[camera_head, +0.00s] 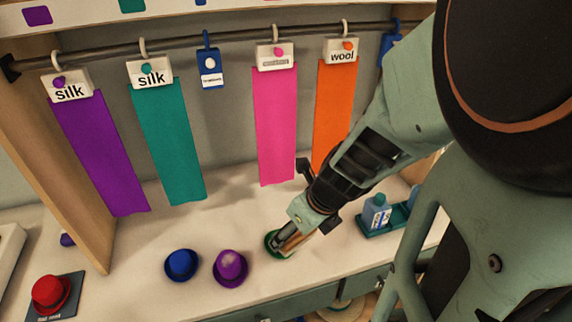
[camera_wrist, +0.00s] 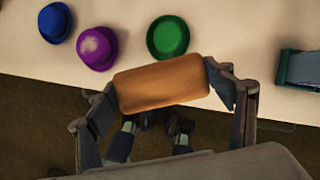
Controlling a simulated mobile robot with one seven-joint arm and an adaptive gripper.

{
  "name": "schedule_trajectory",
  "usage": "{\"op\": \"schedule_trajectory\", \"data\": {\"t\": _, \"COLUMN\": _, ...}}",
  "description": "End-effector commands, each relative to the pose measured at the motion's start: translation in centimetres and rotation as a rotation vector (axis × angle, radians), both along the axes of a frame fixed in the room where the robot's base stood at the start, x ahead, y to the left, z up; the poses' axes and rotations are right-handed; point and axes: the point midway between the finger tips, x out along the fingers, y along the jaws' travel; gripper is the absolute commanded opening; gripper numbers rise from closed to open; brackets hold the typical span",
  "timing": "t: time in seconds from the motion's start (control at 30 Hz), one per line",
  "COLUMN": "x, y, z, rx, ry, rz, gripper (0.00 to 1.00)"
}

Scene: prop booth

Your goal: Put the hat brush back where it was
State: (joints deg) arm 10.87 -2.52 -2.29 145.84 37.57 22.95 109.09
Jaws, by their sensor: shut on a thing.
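My gripper (camera_head: 289,240) is low over the counter (camera_head: 150,285), right of the purple hat. In the wrist view my gripper (camera_wrist: 162,84) is shut on the hat brush (camera_wrist: 160,83), a brown wooden block held crosswise between the two fingers. In the head view the brush (camera_head: 296,239) is mostly hidden by my gripper. A green hat (camera_head: 270,238) shows partly behind my gripper. The bristles are not visible.
A blue hat (camera_head: 181,264) and a purple hat (camera_head: 230,267) stand left of the green one. A red hat (camera_head: 50,292) is at far left. A green tray (camera_head: 369,232) with bottles (camera_head: 377,213) is right. Hanging scarves (camera_head: 274,125) line the back.

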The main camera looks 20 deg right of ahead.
Motion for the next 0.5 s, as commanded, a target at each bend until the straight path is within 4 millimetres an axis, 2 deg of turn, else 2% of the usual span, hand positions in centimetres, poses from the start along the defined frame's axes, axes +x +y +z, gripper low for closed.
{"op": "schedule_trajectory", "data": {"t": 0.37, "x": 4.5, "y": -7.3, "z": -4.3, "rx": 0.001, "ry": 0.004, "rz": -0.010, "gripper": 0.52}}
{"op": "schedule_trajectory", "data": {"t": 0.5, "x": 5.7, "y": -9.2, "z": -6.9, "rx": 0.002, "ry": 0.005, "rz": -0.008, "gripper": 0.52}}
